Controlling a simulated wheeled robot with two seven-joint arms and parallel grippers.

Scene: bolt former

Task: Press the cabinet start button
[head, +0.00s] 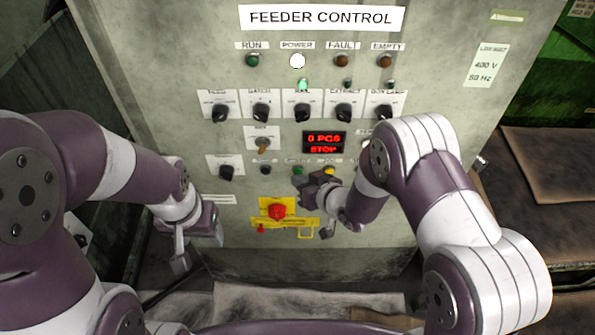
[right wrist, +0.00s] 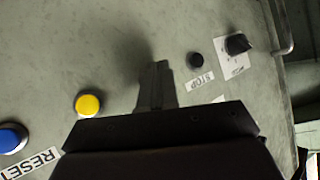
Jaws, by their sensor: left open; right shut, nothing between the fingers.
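The grey feeder control cabinet (head: 230,130) faces me. A small green button (head: 297,171) sits in its lower button row, between a black button (head: 265,170) and a yellow one (head: 329,171); its label is too small to read. My right gripper (head: 304,182) is shut and empty, its tip just below the green button; I cannot tell whether they touch. In the right wrist view its fingers (right wrist: 155,85) point at the panel between the yellow button (right wrist: 88,105) and the black STOP button (right wrist: 195,60), hiding the green button. My left gripper (head: 196,248) is open and empty, low at the left.
A red emergency button (head: 277,211) on a yellow plate lies below the row. The display (head: 324,142) reads "0 PCS STOP". Several black knobs sit above. A blue button (right wrist: 12,138) labelled RESET shows in the right wrist view. A brown-topped bench (head: 550,160) stands right.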

